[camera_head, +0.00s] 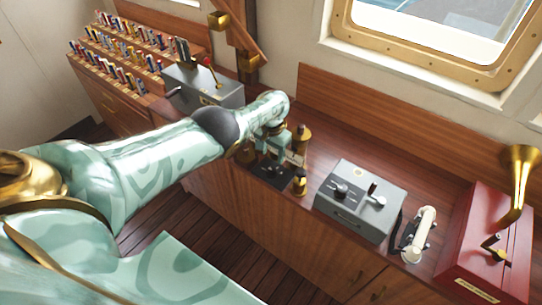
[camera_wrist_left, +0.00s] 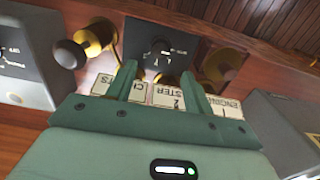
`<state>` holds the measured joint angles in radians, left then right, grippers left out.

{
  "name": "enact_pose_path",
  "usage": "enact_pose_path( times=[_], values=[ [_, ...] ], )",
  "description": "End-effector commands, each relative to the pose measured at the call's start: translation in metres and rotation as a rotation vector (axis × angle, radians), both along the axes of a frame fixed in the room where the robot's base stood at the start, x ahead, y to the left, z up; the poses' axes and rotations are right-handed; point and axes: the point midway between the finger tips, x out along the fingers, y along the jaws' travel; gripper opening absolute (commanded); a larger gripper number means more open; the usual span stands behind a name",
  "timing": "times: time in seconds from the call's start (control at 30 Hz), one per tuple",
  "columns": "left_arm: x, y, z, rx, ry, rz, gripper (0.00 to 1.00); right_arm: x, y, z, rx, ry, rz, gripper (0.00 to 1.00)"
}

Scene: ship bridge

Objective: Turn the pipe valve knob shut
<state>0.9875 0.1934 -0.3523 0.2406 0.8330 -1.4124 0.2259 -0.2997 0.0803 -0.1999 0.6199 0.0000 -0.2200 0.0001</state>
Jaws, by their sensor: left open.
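My left arm reaches across the head view from the left, and its gripper (camera_head: 272,150) is low over a dark control panel (camera_head: 268,172) on the wooden counter. In the left wrist view the gripper (camera_wrist_left: 158,82) has its two fingers spread, with no object visibly held. Beyond the fingers is the dark panel with a small black knob (camera_wrist_left: 161,46). Brass fittings stand on either side: one (camera_wrist_left: 96,40) with a dark round end at left, one (camera_wrist_left: 222,66) at right. I cannot tell which of these is the pipe valve knob. The gripper partly hides the panel in the head view.
White lettered plates (camera_wrist_left: 165,95) lie behind the fingers. A grey lever box (camera_head: 203,86) stands left of the gripper. A grey control box (camera_head: 357,200), a white handset (camera_head: 420,235) and a red box (camera_head: 487,245) stand to the right.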

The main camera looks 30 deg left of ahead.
Motion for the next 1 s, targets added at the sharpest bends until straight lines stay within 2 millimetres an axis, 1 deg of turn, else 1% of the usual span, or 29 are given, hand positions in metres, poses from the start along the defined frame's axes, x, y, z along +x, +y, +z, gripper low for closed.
enact_pose_path(
  times=[0.03, 0.1, 0.2, 0.33, 0.5, 1.0],
  values=[
    [0.000, 0.000, 0.025, 0.000, -0.003, 0.000, 0.52, 0.002, 0.000, 0.022, 0.000, -0.005, 0.000, 0.36],
    [0.000, 0.000, 0.041, 0.000, -0.002, 0.000, 0.52, 0.003, 0.000, 0.036, 0.000, -0.009, 0.000, 0.36],
    [0.000, -0.001, 0.059, -0.001, -0.002, 0.001, 0.52, 0.005, 0.000, 0.052, 0.000, -0.012, 0.000, 0.36],
    [0.000, -0.001, 0.075, 0.000, -0.001, 0.000, 0.52, 0.006, 0.000, 0.066, 0.000, -0.014, 0.000, 0.36],
    [0.000, -0.001, 0.082, -0.001, 0.000, 0.000, 0.52, 0.006, 0.000, 0.073, -0.001, -0.014, 0.000, 0.36],
    [0.000, -0.001, 0.082, 0.000, 0.000, 0.000, 0.52, 0.006, 0.000, 0.072, 0.000, -0.014, 0.000, 0.36]
  ],
)
